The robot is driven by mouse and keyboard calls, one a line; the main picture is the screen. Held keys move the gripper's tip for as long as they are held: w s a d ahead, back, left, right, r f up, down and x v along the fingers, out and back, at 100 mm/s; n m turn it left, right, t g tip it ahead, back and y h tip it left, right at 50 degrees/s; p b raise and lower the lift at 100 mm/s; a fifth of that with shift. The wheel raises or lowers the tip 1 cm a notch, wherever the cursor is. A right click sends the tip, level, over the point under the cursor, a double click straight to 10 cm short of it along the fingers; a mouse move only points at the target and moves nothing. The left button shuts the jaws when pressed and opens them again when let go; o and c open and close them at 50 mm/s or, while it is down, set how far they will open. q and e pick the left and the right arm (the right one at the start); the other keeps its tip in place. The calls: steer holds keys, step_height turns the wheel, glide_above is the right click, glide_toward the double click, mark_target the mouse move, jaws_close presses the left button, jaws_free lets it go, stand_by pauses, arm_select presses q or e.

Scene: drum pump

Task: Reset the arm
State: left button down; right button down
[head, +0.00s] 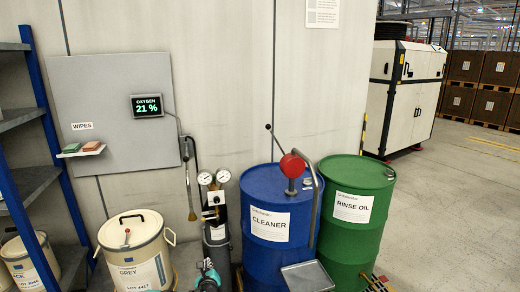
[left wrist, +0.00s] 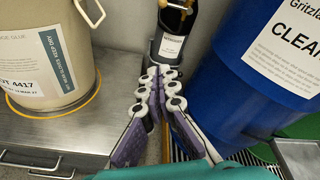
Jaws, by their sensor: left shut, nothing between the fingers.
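My left gripper (head: 208,268) is at the bottom of the head view, low in front of the black cylinder and between the cream drum and the blue drum. In the left wrist view its fingers (left wrist: 164,78) are together and empty, pointing at the dark cylinder with a paper label (left wrist: 171,46). The cream drum (left wrist: 50,50) is to their left and the blue drum (left wrist: 235,80) to their right. The blue CLEANER drum (head: 268,257) carries a red hand pump (head: 292,165) with a bent grey pipe. My right gripper is not identifiable in view.
A green RINSE OIL drum (head: 350,235) stands right of the blue one. A grey tray (head: 307,276) is in front of the blue drum. A shelf (head: 35,185) stands at left. Open floor (head: 455,220) lies at right.

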arm_select(q)
steer(key=s+r+n+g, duration=0.4)
steer(key=s+r+n, duration=1)
steer(key=s+r, duration=0.4)
steer(key=s+d+n+g+h, duration=0.1)
steer(key=s+n, duration=0.6)
steer(key=s, duration=0.7)
steer(key=s+d+f+n+g+h, duration=0.1)
steer(key=s+n, duration=0.6)
steer(key=s, duration=0.7)
steer(key=shift+s+d+f+g+h, duration=0.2)
steer(key=shift+s+d+g+h, duration=0.2)
steer(key=shift+d+g+h, duration=0.35)
steer(key=shift+n, duration=0.3)
